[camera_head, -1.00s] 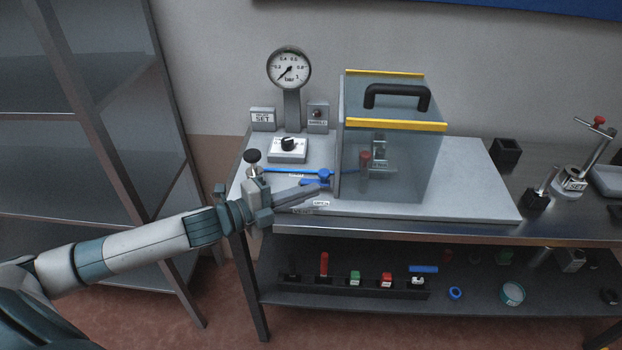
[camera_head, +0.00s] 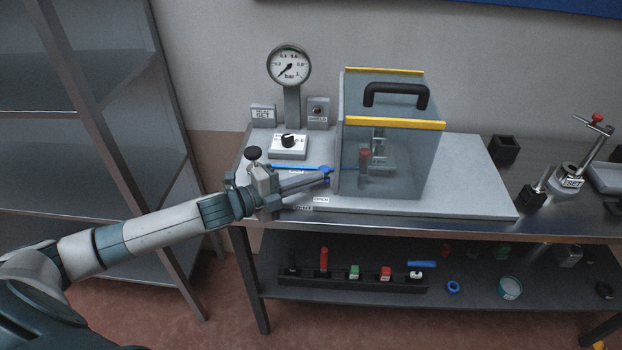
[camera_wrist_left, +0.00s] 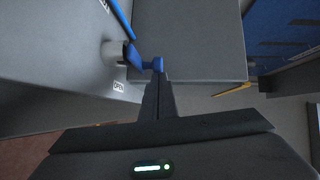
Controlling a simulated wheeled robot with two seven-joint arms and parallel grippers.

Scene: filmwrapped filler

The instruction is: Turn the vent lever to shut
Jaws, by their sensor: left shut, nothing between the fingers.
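The blue vent lever (camera_head: 325,170) is on the grey panel at the left side of the clear box, partly hidden by my gripper. In the left wrist view the lever (camera_wrist_left: 135,56) is at a round grey hub, and its far end reaches my fingertips. My left gripper (camera_head: 329,176) is shut with nothing between its fingers. Its tips are at the lever's end, touching or very close. The fingers (camera_wrist_left: 158,78) also show in the left wrist view. A small OPEN label (camera_head: 321,199) is on the panel in front of the lever.
A clear box (camera_head: 400,160) with yellow edges and a black handle stands just right of the lever. A pressure gauge (camera_head: 289,66) and a knob box (camera_head: 288,147) stand behind. A long blue bar (camera_head: 290,167) lies beside the lever. A metal shelf is at left.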

